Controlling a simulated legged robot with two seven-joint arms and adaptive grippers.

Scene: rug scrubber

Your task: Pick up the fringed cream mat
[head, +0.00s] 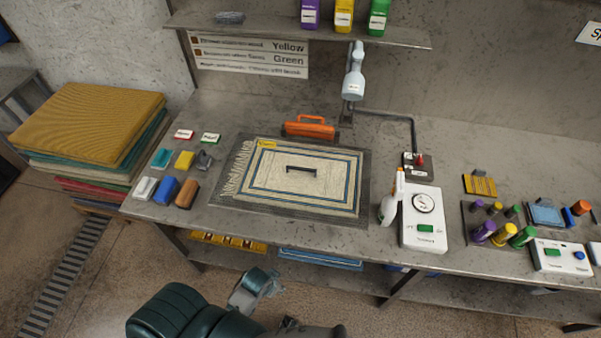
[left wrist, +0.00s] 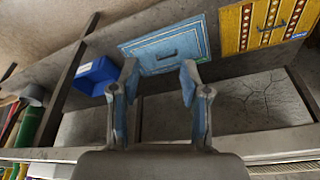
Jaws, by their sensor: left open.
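The fringed cream mat (head: 328,189) lies flat on a dark grey pad (head: 288,212) on the workbench in the head view. It has dark and blue border lines, a fringe along its left edge, a yellow label at its back left corner and a dark handle (head: 301,170) in its middle. My left gripper (head: 262,284) is in front of and below the bench edge, apart from the mat. In the left wrist view my left gripper (left wrist: 158,80) is open and empty. The cream mat does not show there. My right gripper is not in view.
An orange clamp-like tool (head: 308,127) sits at the mat's back edge. A spray bottle (head: 387,206) and a white scale-like device (head: 423,222) stand right of it. Small blocks and brushes (head: 165,189) lie left. A blue mat (left wrist: 166,50) lies on the lower shelf.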

